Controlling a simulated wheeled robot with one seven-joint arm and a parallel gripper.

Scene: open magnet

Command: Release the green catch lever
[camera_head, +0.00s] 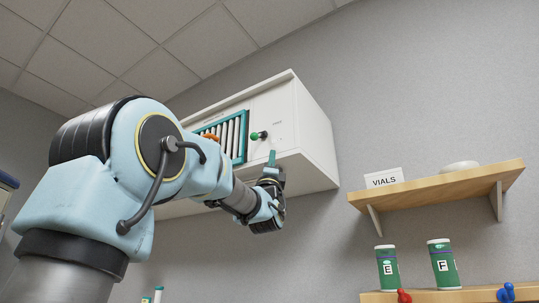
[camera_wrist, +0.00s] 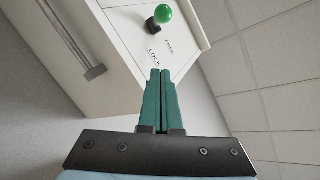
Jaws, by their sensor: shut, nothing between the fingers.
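The green catch lever (camera_head: 255,136) is a green ball knob on a black base, on the front of a white wall cabinet (camera_head: 315,135). In the wrist view the green knob (camera_wrist: 164,12) is at the top, beyond my fingertips. The words LOCK and FREE are printed on the panel near its base. My gripper (camera_head: 272,155) has green fingers, pressed together and empty. It points up just below and right of the lever in the head view. In the wrist view a gap shows between the fingertips (camera_wrist: 160,73) and the lever; they appear not to touch it.
A teal-framed rack (camera_head: 240,138) of white slats and an orange piece (camera_head: 211,137) are left of the lever. A wooden shelf (camera_head: 450,186) with a VIALS sign (camera_head: 384,178) is at right, above green canisters (camera_head: 443,264). A grey bar (camera_wrist: 95,73) crosses the cabinet.

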